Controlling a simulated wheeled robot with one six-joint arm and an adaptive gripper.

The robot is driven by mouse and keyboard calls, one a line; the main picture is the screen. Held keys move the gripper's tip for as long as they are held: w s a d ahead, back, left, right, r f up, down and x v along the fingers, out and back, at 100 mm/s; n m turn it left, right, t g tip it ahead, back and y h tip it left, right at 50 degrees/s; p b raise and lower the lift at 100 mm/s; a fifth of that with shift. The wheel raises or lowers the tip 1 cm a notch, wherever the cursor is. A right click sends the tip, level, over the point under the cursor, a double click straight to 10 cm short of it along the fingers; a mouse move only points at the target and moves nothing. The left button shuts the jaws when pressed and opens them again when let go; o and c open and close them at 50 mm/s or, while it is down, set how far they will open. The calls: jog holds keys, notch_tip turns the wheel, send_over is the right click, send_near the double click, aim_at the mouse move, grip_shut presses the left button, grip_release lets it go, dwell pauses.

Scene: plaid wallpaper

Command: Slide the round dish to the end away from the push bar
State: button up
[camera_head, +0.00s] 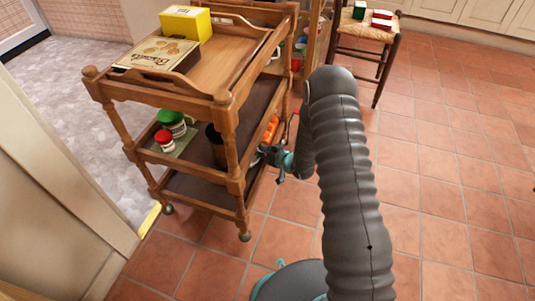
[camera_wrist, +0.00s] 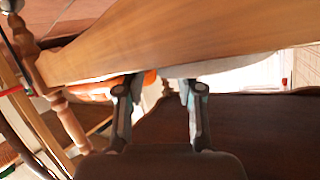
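A wooden trolley (camera_head: 226,101) with several tiers stands left of my arm. My gripper (camera_head: 275,160) is at its right side, level with the middle shelf. In the wrist view the two fingers (camera_wrist: 160,88) are spread apart, with nothing clearly held between them. A pale, curved surface (camera_wrist: 235,70) shows just beyond the fingers, partly cut off by a wooden edge (camera_wrist: 180,45). It may be the round dish, but I cannot tell. An orange thing (camera_wrist: 102,88) shows beside the left finger. I cannot pick out the dish or a push bar in the head view.
The top tier holds a yellow box (camera_head: 186,22) and a biscuit box (camera_head: 157,54). Jars (camera_head: 170,123), a dark cylinder (camera_head: 216,146) and orange items (camera_head: 270,130) stand on the middle shelf. A chair (camera_head: 365,32) is behind. Tiled floor at right is clear.

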jog(key=shift+w+a+f, duration=0.2)
jog(key=shift+w+a, duration=0.25)
jog(key=shift+c, duration=0.3)
grip_shut()
jog(key=shift+s, duration=0.15)
